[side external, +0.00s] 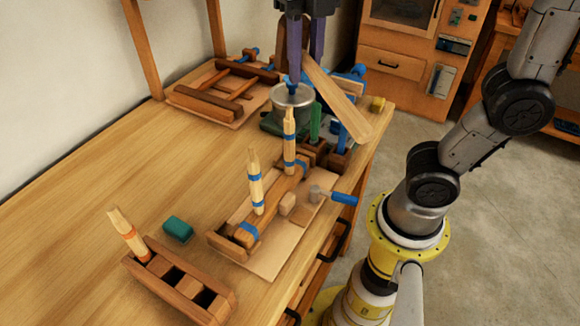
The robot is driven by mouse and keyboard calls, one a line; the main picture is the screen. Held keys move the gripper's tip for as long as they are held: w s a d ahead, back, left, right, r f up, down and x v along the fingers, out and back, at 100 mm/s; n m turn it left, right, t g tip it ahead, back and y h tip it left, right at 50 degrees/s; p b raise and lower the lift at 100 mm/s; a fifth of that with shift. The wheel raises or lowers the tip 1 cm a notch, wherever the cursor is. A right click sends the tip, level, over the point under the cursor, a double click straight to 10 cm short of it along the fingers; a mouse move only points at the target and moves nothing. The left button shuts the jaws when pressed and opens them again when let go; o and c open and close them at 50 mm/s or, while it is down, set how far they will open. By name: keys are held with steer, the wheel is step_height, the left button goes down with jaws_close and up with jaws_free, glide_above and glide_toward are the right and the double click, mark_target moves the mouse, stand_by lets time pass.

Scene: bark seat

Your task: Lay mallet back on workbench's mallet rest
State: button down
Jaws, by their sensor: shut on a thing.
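My gripper (305,62), with dark purple fingers, is at the top centre above the back right of the workbench (120,165). It is shut on a paddle-shaped light wooden piece (340,100), which slants down to the right and is wider at its lower end. This may be the mallet, but its shape is partly hidden by the fingers. A small tool with a grey head and blue handle (343,198) lies on a thin board near the right edge. Brown wooden blocks (318,152) stand below the held piece; I cannot tell which part is the mallet rest.
A metal pot (291,97) stands close below the fingers. Upright pale pegs with blue bands (256,182) rise from a wooden fixture. A slotted wooden rack (180,285) and teal block (178,229) are at front left. A wooden frame (215,100) lies behind. The bench's left middle is clear.

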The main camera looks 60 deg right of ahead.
steer(key=w+d+f+m, duration=0.3)
steer(key=w+f+m, duration=1.6)
steer(key=w+m, duration=0.5)
steer(key=w+a+n+y, duration=0.2)
steer(key=a+n, duration=1.3)
steer(key=a, duration=0.9)
steer(key=s+a+f+n+g+h, duration=0.2)
steer(key=s+a+f+n+g, duration=0.1)
steer(key=s+a+n, duration=1.35)
steer(key=shift+m, duration=0.65)
steer(key=shift+w+a+f, duration=0.2)
steer(key=shift+w+f, duration=0.15)
steer(key=shift+f, duration=0.9)
steer(key=shift+w+a+f, duration=0.15)
steer(key=shift+w+f, duration=0.2)
steer(key=shift+f, duration=0.9)
steer(key=shift+w+a+f, duration=0.2)
steer(key=shift+w+f, duration=0.15)
steer(key=shift+f, duration=0.9)
steer(key=shift+f, duration=0.25)
